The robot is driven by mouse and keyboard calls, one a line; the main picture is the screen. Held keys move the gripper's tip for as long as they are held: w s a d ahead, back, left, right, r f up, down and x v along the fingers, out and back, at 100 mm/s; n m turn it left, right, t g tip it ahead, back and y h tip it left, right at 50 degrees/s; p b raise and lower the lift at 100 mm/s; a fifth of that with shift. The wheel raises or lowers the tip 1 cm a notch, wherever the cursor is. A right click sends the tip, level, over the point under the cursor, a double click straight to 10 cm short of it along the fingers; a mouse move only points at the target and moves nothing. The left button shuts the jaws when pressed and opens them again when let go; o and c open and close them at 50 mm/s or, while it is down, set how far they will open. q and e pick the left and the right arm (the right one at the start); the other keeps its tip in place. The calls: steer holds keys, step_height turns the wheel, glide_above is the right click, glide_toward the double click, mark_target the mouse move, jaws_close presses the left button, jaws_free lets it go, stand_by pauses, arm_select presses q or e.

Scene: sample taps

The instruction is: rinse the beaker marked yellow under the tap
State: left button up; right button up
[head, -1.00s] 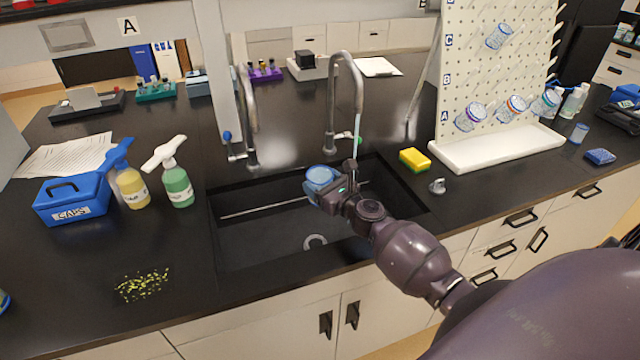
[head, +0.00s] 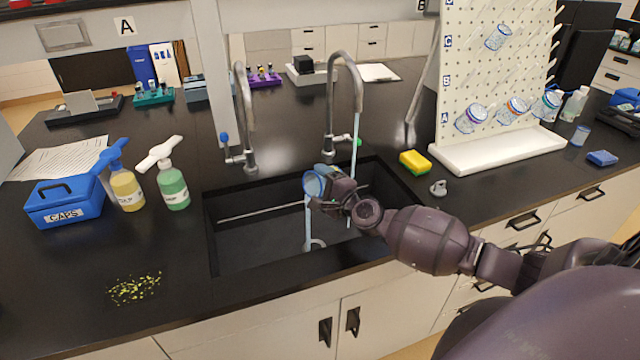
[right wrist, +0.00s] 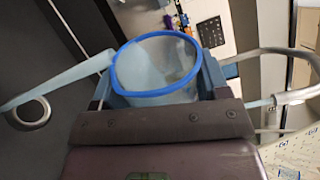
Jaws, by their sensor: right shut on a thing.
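My right gripper (head: 330,187) is shut on a clear beaker with a blue rim (head: 313,184) above the sink. The beaker is tipped on its side, mouth to the left, and water (head: 307,220) runs from it into the sink. The right wrist view shows the beaker (right wrist: 155,70) between the two fingers, with water (right wrist: 62,80) leaving its mouth. No yellow mark can be made out on it. The right tap (head: 343,95) with the green handle is running; its stream (head: 357,120) falls right of the beaker's mouth. My left gripper is not in view.
The black sink (head: 235,240) has a ring-shaped drain. A left tap (head: 243,120) with a blue handle shows no stream. A yellow sponge (head: 415,161) lies right of the sink. A pegboard rack (head: 490,75) holds several beakers. Two spray bottles (head: 173,187) stand left.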

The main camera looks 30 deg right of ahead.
steer(key=shift+r+n, duration=0.1)
steer(key=shift+n, duration=1.1)
steer(key=shift+n+p, duration=0.7)
steer(key=shift+p, duration=0.3)
steer(key=shift+n+p, duration=1)
steer(key=shift+n, duration=1)
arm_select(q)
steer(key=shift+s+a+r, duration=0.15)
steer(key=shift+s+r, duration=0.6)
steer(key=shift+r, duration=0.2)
arm_select(e)
steer(key=shift+n, duration=1.4)
